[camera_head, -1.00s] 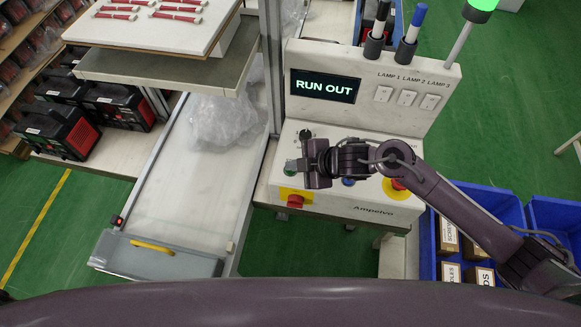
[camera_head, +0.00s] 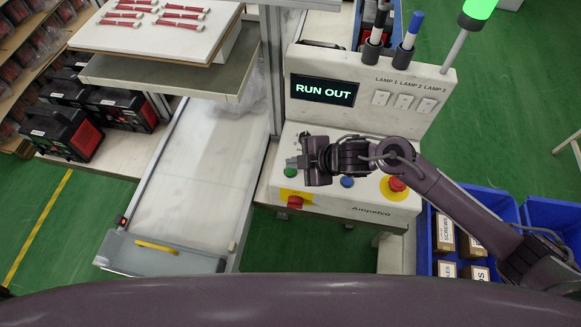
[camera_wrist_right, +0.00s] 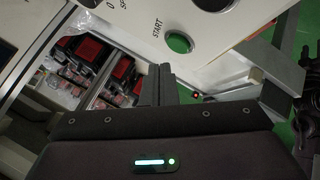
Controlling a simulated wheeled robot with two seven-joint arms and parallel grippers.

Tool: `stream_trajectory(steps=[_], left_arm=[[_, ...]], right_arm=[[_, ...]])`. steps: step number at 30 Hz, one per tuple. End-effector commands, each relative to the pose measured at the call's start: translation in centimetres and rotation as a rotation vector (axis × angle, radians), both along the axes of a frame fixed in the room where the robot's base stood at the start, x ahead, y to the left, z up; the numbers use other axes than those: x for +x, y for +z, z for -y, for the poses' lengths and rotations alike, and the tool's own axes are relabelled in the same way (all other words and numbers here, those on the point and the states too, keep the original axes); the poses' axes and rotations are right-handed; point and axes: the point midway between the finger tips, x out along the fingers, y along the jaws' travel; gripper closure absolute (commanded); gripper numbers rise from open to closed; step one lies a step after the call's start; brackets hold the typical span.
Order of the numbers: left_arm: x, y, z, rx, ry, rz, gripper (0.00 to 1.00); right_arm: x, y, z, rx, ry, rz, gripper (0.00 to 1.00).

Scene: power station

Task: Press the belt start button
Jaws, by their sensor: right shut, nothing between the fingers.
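A white control panel (camera_head: 380,205) marked Ampelvo stands in the middle of the head view. The green button (camera_head: 290,173) is at its left end. In the right wrist view it is a green button (camera_wrist_right: 179,42) with a pale rim, beside the word START. My right gripper (camera_head: 302,163) is over the panel's left part, just right of the green button. In the wrist view its fingers (camera_wrist_right: 160,75) are together and empty, below and left of the button, with a visible gap. My left gripper is not in view.
A display (camera_head: 322,90) reads RUN OUT. A red button (camera_head: 397,184) on yellow, a blue button (camera_head: 347,182) and a red switch (camera_head: 295,202) are on the panel. A bare pale belt (camera_head: 190,180) lies left. Blue bins (camera_head: 480,205) stand right. The signal lamp (camera_head: 478,8) glows green.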

Motion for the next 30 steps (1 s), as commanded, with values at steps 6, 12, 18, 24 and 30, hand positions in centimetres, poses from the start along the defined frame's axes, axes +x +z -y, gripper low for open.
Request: stream_trajectory(steps=[6,12,18,24,30], left_arm=[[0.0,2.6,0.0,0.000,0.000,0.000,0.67],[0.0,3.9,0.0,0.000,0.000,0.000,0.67],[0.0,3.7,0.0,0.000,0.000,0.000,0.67],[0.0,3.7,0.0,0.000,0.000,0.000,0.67],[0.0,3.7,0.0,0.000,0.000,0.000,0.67]], right_arm=[[0.0,2.8,0.0,0.000,0.000,0.001,1.00],[0.0,4.3,0.0,0.000,0.000,0.000,1.00],[0.0,4.1,0.0,0.000,0.000,0.000,1.00],[0.0,4.1,0.0,0.000,0.000,0.000,1.00],[0.0,4.1,0.0,0.000,0.000,0.000,1.00]])
